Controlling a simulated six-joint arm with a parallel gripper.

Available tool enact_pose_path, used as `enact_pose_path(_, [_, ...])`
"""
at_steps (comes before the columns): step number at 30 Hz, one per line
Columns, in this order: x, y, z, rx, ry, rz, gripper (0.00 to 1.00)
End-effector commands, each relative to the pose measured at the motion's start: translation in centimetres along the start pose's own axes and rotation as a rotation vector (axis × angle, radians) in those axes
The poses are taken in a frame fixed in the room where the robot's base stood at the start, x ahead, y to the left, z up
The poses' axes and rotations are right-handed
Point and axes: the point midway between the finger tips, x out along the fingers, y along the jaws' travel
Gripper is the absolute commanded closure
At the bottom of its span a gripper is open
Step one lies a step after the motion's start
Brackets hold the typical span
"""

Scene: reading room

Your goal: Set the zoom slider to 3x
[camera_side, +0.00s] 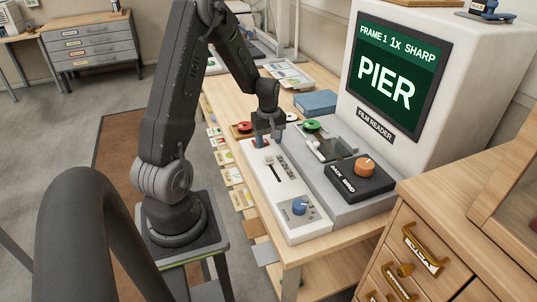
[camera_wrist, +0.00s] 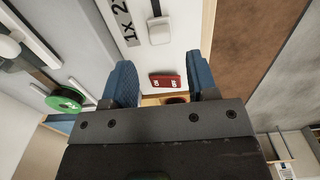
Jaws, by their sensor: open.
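The zoom slider's pale knob (camera_side: 268,159) sits at the far end of its dark slot on the white control panel (camera_side: 284,222). In the wrist view the knob (camera_wrist: 158,30) is beside the "1X" mark on the label strip (camera_wrist: 123,22). The screen (camera_side: 397,72) reads "FRAME 1 1x SHARP" and "PIER". My gripper (camera_side: 268,141) is above the panel's far end, beyond the knob and apart from it. In the wrist view its blue fingers (camera_wrist: 163,78) are open, with a red rocker switch (camera_wrist: 165,81) showing between them.
A blue knob (camera_side: 299,206) is at the panel's near end. To the right are an orange knob (camera_side: 365,166) on a black box and a glass film stage with a green reel (camera_side: 312,125). A blue box (camera_side: 315,102) lies behind. Wooden drawers (camera_side: 432,250) stand at the right.

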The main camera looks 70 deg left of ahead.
Motion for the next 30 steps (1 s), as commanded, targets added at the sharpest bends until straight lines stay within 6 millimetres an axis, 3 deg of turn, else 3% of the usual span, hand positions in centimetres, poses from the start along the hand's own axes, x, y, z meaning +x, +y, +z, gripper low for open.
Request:
enact_pose_path(3, [2.5, -0.1, 0.1, 0.001, -0.004, -0.004, 0.47])
enact_pose_path(9, [5.1, 0.0, 0.1, 0.001, -0.002, -0.002, 0.47])
enact_pose_path(22, [6.0, 0.0, 0.0, 0.001, 0.000, 0.000, 0.47])
enact_pose_path(30, [6.0, 0.0, 0.0, 0.001, 0.000, 0.000, 0.72])
